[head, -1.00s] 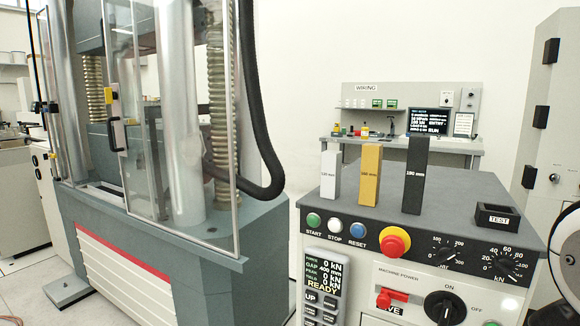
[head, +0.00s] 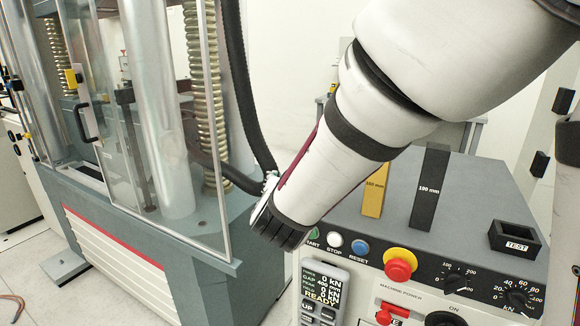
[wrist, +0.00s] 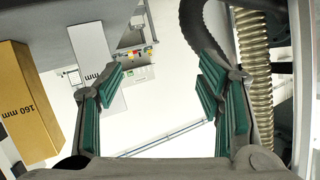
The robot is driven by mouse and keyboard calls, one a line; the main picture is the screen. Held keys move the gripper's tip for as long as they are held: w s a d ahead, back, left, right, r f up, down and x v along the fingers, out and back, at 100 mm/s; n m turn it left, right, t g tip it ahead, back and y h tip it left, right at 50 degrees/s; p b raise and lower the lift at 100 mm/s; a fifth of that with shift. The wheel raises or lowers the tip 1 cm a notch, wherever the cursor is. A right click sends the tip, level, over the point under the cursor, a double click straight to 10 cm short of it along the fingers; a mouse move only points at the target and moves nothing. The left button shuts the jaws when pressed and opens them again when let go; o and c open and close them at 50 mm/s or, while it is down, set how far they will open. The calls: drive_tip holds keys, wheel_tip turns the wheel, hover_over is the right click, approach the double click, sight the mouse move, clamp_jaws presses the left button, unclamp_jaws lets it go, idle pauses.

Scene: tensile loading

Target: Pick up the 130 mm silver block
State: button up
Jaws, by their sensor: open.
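The silver block (wrist: 92,50) shows in the wrist view as a pale grey bar with "mm" readable on it, at the upper left. In the head view my arm hides it. My gripper (wrist: 163,80) is open in the wrist view, with nothing between its teal-padded fingers. Its left finger overlaps the block's lower end in the picture; I cannot tell whether they touch. The block lies left of the gap between the fingers. In the head view I cannot make out the fingers.
The yellow 160 mm block (wrist: 25,100) stands beside the silver one and also shows in the head view (head: 374,193). The black 190 mm block (head: 430,188) and the TEST tray (head: 515,238) share the console top (head: 470,215). The testing machine (head: 150,235) stands left.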

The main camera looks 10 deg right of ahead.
drive_tip(key=s+d+r+m+h+p, duration=0.2)
drive_tip(key=s+d+h+p, duration=0.1)
drive_tip(key=h, duration=0.4)
drive_tip(key=w+d+h, duration=0.1)
drive_tip(key=w+d, duration=0.7)
drive_tip(key=w, duration=0.2)
drive_tip(key=shift+r+t, duration=0.35)
drive_tip(key=shift+t, duration=0.05)
drive_tip(key=shift+r, duration=0.1)
clamp_jaws()
